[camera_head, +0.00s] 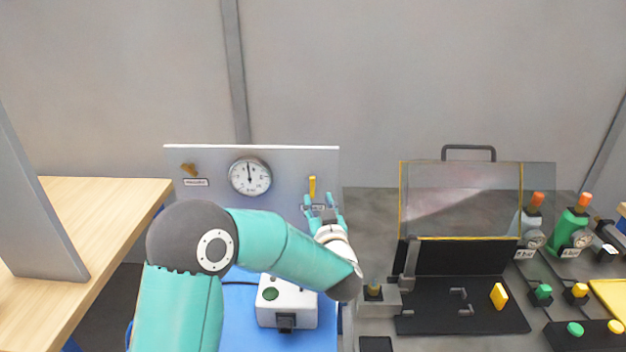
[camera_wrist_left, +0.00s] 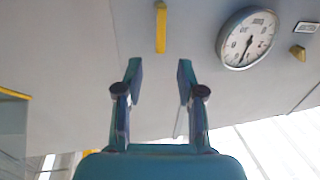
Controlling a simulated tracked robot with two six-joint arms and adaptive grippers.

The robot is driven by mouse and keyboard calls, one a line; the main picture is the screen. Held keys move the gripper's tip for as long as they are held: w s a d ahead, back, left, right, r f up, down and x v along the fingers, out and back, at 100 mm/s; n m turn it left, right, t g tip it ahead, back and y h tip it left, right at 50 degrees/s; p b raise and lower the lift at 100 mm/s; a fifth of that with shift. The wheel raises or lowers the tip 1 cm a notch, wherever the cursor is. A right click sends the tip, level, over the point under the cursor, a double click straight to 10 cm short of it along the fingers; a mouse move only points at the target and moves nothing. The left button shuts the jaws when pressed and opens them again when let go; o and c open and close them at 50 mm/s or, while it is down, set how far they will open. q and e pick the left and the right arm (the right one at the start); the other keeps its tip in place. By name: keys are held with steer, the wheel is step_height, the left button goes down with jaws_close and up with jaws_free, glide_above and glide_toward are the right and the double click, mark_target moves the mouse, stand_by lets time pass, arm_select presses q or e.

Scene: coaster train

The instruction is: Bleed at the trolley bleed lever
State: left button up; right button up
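The yellow bleed lever (camera_head: 312,187) stands upright on the grey trolley panel (camera_head: 220,210), right of the round gauge (camera_head: 250,176). In the left wrist view the lever (camera_wrist_left: 161,28) hangs beyond the fingertips, about midway between them. My left gripper (camera_head: 323,200) is just below the lever in the head view, with its fingers apart and nothing between them. The open fingers also show in the left wrist view (camera_wrist_left: 158,72). The gripper partly covers the label under the lever. My right gripper is not in view.
A brass knob (camera_head: 188,169) sits at the panel's upper left. A white box with a green button (camera_head: 287,302) stands on the blue trolley surface. A wooden table (camera_head: 95,215) is at left.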

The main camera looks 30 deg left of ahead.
mark_target(312, 185)
arm_select(q)
steer(key=p+x, duration=0.2)
steer(key=x, duration=0.6)
steer(key=shift+s, duration=0.1)
jaws_close()
steer(key=shift+a, duration=0.2)
steer(key=shift+f, duration=0.1)
